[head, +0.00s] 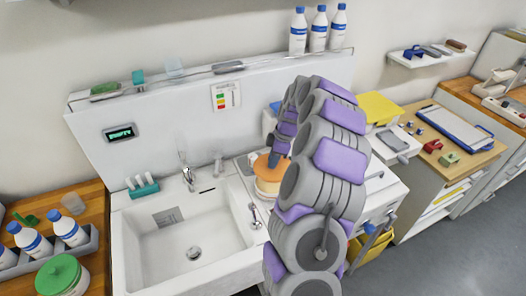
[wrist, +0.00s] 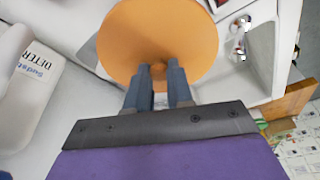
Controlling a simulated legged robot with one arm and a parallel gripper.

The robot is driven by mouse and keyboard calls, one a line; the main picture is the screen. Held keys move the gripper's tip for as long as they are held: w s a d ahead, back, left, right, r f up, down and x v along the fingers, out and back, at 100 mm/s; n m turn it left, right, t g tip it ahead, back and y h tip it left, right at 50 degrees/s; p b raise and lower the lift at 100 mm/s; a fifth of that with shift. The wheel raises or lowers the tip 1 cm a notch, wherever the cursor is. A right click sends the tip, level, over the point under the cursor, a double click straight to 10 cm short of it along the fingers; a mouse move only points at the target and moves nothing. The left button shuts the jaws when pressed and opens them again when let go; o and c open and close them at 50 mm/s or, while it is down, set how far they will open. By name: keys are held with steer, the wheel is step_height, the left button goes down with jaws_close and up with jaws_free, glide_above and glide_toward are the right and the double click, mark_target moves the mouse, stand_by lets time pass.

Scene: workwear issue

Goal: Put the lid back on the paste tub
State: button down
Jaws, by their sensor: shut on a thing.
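An orange round lid (wrist: 158,35) with a small knob fills the top middle of the wrist view. My gripper (wrist: 159,80) has its two grey fingers shut on the knob. In the head view the orange lid (head: 264,166) shows just above a pale tub (head: 267,186) on the counter right of the sink. My arm hides part of both. I cannot tell whether the lid touches the tub's rim or is slightly above it. The tub is hidden under the lid in the wrist view.
The sink (head: 165,240) with its tap (head: 187,172) lies left of the tub. A green-lidded tub (head: 62,275) and bottles in a grey rack (head: 50,252) stand at the lower left. A white detergent bottle (wrist: 30,75) is left in the wrist view.

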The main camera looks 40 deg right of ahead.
mark_target(273, 171)
steer(key=shift+w+d, duration=0.1)
steer(key=shift+d, duration=0.25)
steer(key=shift+d+f, duration=0.1)
steer(key=shift+d, duration=0.1)
steer(key=shift+a+f, duration=0.45)
steer(key=shift+a, duration=0.2)
steer(key=shift+a+f, duration=0.45)
steer(key=shift+a, duration=0.15)
steer(key=shift+s+f, duration=0.2)
steer(key=shift+f, duration=0.15)
steer(key=d+f, duration=0.1)
steer(key=d+f+b, duration=0.1)
steer(key=f, duration=0.1)
steer(key=shift+f, duration=0.3)
steer(key=shift+a+r, duration=0.2)
steer(key=shift+a, duration=0.7)
steer(key=shift+d+f+b, duration=0.2)
steer(key=shift+d+b, duration=0.15)
steer(key=shift+d, duration=0.55)
steer(key=shift+a+r, duration=0.2)
steer(key=shift+a, duration=0.25)
steer(key=shift+d, duration=0.1)
